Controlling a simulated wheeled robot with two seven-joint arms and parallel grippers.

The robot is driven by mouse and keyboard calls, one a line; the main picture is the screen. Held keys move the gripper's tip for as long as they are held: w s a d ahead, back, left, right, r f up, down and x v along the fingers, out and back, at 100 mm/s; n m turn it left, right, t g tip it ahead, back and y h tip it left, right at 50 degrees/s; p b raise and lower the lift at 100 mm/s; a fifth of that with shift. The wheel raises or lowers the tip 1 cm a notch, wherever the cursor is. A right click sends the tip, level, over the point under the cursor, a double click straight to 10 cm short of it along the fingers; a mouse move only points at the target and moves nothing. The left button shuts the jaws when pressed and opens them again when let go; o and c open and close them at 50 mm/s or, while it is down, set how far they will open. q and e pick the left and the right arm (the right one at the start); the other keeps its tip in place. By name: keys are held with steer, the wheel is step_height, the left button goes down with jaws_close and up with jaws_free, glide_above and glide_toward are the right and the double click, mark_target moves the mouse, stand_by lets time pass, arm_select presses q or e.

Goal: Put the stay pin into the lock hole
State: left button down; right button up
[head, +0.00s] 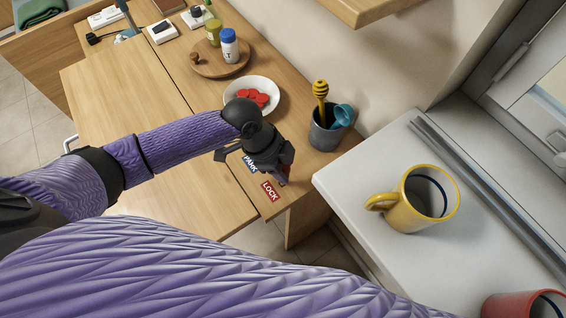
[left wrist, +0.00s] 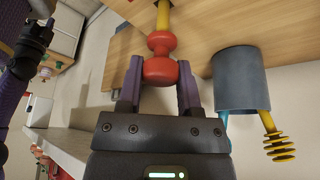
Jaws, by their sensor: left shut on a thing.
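My left gripper (head: 283,178) is over the near right corner of the wooden top, beside the red LOCK label (head: 270,191) and the blue PARK label (head: 250,164). In the left wrist view its fingers (left wrist: 160,88) are shut on the red knob of the stay pin (left wrist: 160,70). The pin's yellow shaft (left wrist: 163,15) runs out of the top of that view, so its tip is hidden. The lock hole cannot be made out in either view. A dark part of my right arm shows at the left of the wrist view; its jaws are not clear.
A grey cup (head: 325,132) with a yellow dipper (head: 320,90) and a blue utensil stands right of the gripper. A white bowl (head: 270,84) of red pieces is behind it. A yellow mug (head: 420,205) stands on the white counter (head: 350,172). The wooden lid's left part is clear.

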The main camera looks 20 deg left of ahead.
arm_select(q)
steer(key=shift+f+b, duration=1.35)
steer(key=shift+f, duration=0.8)
arm_select(e)
steer(key=shift+s+f, duration=0.15)
steer(key=shift+f, duration=0.55)
steer(key=shift+s+f, duration=0.1)
steer(key=shift+f, duration=0.6)
arm_select(q)
steer(key=shift+c, duration=1)
jaws_free()
steer(key=p+v, duration=0.2)
steer(key=v, duration=0.3)
steer(key=shift+w+d+r, duration=0.1)
steer(key=p+v, duration=0.2)
steer(key=v, duration=0.2)
steer(key=shift+a+r, duration=0.25)
steer(key=shift+r, duration=0.1)
arm_select(e)
steer(key=r, duration=0.4)
steer(key=shift+w+a, duration=0.15)
steer(key=shift+w, duration=0.15)
